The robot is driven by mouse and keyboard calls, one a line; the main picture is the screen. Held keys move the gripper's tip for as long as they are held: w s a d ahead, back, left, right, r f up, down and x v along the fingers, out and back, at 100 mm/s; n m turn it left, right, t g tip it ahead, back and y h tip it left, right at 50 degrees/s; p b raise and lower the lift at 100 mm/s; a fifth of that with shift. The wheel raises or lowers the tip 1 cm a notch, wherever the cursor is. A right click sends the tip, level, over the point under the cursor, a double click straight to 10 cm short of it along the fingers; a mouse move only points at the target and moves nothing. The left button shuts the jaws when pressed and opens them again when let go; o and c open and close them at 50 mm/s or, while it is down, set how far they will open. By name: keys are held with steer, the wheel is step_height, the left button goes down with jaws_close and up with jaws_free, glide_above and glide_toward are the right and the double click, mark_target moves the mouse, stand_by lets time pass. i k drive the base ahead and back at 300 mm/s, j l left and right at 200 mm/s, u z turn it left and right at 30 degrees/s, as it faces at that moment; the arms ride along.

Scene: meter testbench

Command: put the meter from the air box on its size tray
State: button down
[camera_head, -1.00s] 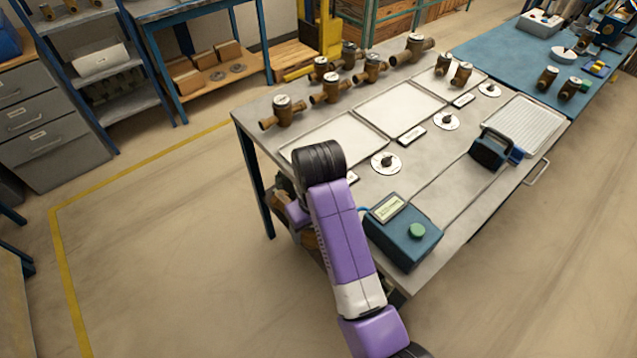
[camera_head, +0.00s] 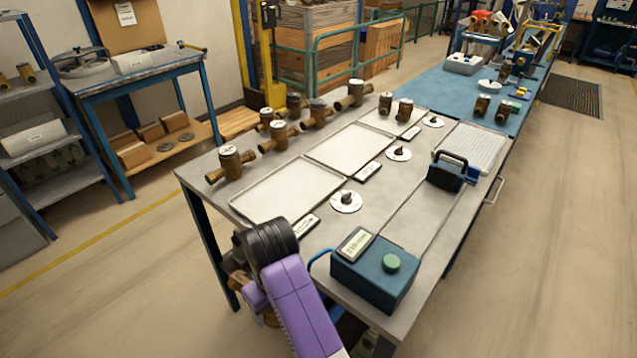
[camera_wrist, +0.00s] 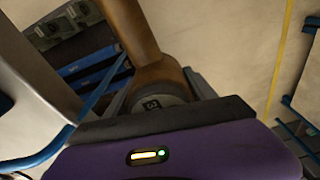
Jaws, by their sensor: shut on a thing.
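In the head view my arm hangs beside the table's near left end, and brass (camera_head: 240,281) shows below the wrist. I cannot tell which box is the air box.
A teal box (camera_head: 378,281) with a display and green button stands at the table's near right corner. A black-handled box (camera_head: 449,172) and a ribbed tray (camera_head: 473,147) lie beyond. Several brass meters (camera_head: 231,162) line the back edge. Floor right of the table is clear.

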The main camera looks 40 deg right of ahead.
mark_target(352, 147)
steer(key=u, duration=0.9)
steer(key=k+l+u, duration=0.2)
steer(key=l, duration=0.3)
steer(key=l+u, duration=0.2)
steer(key=l, duration=0.25)
steer(key=k+l, duration=0.1)
steer(key=l, duration=0.25)
steer(key=k+l, duration=0.1)
steer(key=l, duration=0.25)
steer(key=k+l, duration=0.1)
steer(key=l, duration=0.25)
